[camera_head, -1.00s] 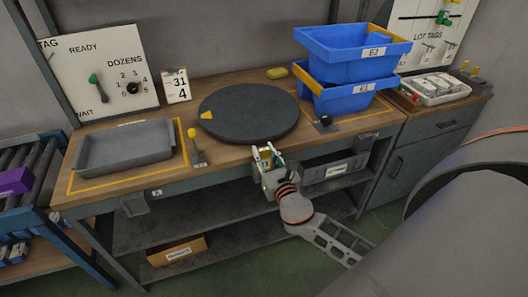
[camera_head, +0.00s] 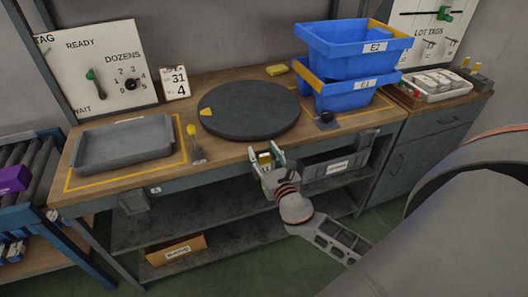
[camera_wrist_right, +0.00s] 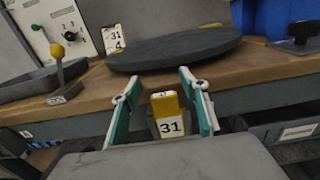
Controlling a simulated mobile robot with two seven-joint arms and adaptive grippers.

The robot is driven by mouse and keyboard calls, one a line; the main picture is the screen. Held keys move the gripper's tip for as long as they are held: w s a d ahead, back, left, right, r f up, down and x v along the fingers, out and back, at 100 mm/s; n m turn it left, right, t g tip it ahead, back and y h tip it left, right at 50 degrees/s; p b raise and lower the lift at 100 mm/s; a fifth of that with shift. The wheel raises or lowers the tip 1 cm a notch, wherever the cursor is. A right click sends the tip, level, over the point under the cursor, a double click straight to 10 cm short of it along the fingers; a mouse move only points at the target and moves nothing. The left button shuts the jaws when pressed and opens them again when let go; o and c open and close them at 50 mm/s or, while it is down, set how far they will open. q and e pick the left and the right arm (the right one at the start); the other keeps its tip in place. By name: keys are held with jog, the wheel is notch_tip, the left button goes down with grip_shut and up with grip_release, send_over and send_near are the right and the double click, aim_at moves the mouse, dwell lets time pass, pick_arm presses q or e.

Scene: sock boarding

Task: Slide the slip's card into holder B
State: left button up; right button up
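A yellow-topped card marked 31 (camera_wrist_right: 168,125) stands upright between the fingers of my right gripper (camera_wrist_right: 163,100) in the wrist view. The fingers are open, with gaps on both sides of the card. In the head view the right gripper (camera_head: 266,160) is at the bench's front edge, and the card's yellow top (camera_head: 265,158) shows between the fingers. The holder beneath the card is hidden, so I cannot tell how it is seated. A white slip (camera_head: 175,84) reading 31 and 4 stands at the back of the bench. My left gripper is out of view.
A grey tray (camera_head: 88,163) and yellow-knobbed lever (camera_head: 196,147) are on the left. A dark round turntable (camera_head: 250,122) fills the middle. Stacked blue bins (camera_head: 357,55) stand at the right. A label A (camera_head: 155,190) is on the bench front. An open drawer (camera_head: 338,169) lies right of the gripper.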

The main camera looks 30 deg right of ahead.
jog(key=shift+s+f, duration=0.2)
jog(key=shift+f, duration=0.15)
jog(key=shift+s+a, duration=0.1)
jog(key=shift+s, duration=0.25)
jog(key=v, duration=1.1)
jog(key=shift+r, duration=0.3)
jog(key=s+a+f+m+g+y, duration=0.3)
jog(key=s+a+f+m, duration=0.4)
jog(key=m, duration=0.7)
jog(key=s+a+f+m+g+y, duration=0.3)
jog(key=s+a+f+m, duration=0.4)
jog(key=f+m, duration=0.5)
jog(key=m+y+p, duration=0.1)
jog(key=m, duration=0.2)
jog(key=shift+g, duration=0.4)
